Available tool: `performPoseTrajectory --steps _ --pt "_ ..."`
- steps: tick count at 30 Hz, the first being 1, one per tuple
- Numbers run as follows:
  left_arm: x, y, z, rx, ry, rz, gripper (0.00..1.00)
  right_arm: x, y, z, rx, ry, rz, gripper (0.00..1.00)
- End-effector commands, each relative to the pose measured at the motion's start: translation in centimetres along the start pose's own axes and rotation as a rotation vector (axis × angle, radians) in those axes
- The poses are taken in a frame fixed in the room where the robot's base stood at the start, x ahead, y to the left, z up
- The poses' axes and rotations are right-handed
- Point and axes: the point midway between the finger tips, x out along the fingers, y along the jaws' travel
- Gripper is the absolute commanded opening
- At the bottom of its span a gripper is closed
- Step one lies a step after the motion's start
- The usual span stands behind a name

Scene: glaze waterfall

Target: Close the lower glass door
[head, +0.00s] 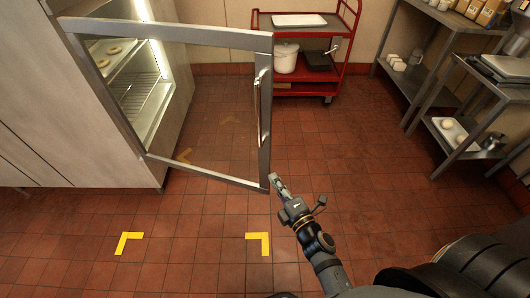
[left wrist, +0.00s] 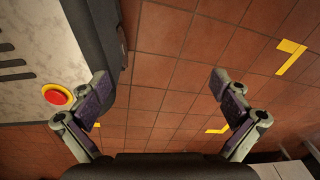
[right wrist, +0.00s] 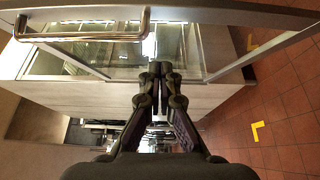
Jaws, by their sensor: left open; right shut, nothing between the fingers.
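The lower glass door (head: 262,120) stands swung open from the pale cabinet in the head view. It has a metal frame, a clear pane and a vertical bar handle (head: 257,92) near its free edge. My right gripper (head: 277,184) is shut and empty, close to the door's lower free corner; I cannot tell whether it touches. In the right wrist view the shut fingers (right wrist: 160,70) point at the door frame (right wrist: 230,12), with the handle (right wrist: 85,37) at upper left. My left gripper (left wrist: 155,92) is open and empty above the tiled floor and is outside the head view.
The lit cabinet (head: 150,75) holds racks with round pastries. A red cart (head: 310,88) stands at the back, metal shelves (head: 455,130) at the right. Yellow corner marks (head: 259,243) lie on clear floor in front. A red button (left wrist: 57,94) shows in the left wrist view.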

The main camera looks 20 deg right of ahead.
Motion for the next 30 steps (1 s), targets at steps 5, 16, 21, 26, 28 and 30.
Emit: performPoseTrajectory --steps 5,16,21,26,28,30 --pt "-1.0 -0.1 -0.7 0.000 0.009 0.000 1.00 2.6 0.4 0.0 0.003 -0.001 0.002 0.00" --pt "-1.7 -0.2 -1.7 -0.001 0.024 -0.001 1.00 10.4 0.1 0.4 0.002 0.000 0.001 0.00" --pt "-1.6 -0.2 -1.6 -0.001 0.022 -0.001 1.00 11.9 -0.1 2.2 0.002 -0.001 -0.001 0.00" --pt "-1.5 -0.2 -1.4 -0.001 0.019 -0.001 1.00 12.6 -0.1 2.8 0.005 -0.002 -0.001 0.00" --pt "-1.5 -0.2 -1.3 -0.001 0.018 -0.001 1.00 12.6 -0.1 2.9 0.006 -0.002 -0.002 0.00" --pt "-1.5 -0.2 -1.3 -0.001 0.018 -0.001 1.00 12.6 -0.1 2.9 0.006 -0.002 -0.002 0.00"
